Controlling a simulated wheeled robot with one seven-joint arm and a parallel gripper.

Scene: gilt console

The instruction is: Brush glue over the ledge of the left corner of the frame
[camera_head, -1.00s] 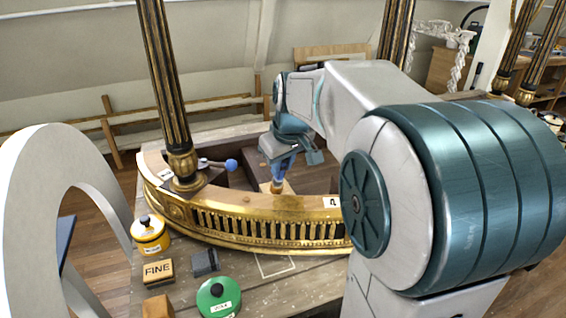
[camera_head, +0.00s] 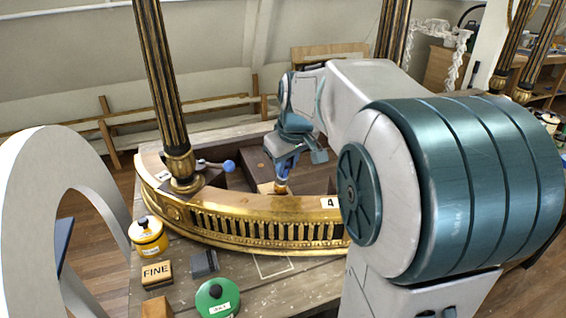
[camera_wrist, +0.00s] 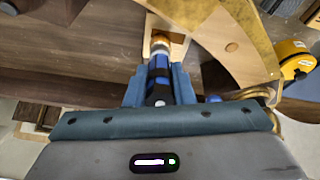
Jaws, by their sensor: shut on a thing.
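The gilt frame (camera_head: 262,228) is a curved apron with pale wood along its top, on the workbench. My gripper (camera_head: 283,168) is inside the curve, pointing down behind the front rail. It is shut on a brush (camera_wrist: 157,68) with a blue and black handle and a brass-coloured collar. In the wrist view the brush end is over or against a small pale wood ledge (camera_wrist: 178,48) in a corner of the frame. My gripper (camera_wrist: 158,85) hides part of the handle. The bristles are hardly visible, and I cannot tell contact or see glue on the ledge.
A black and gold fluted leg (camera_head: 164,85) stands at the frame's left, beside a clamp with a blue knob (camera_head: 229,166). In front are a yellow pot (camera_head: 148,237), a FINE block (camera_head: 157,273), a dark block (camera_head: 205,263) and a green pot (camera_head: 217,300).

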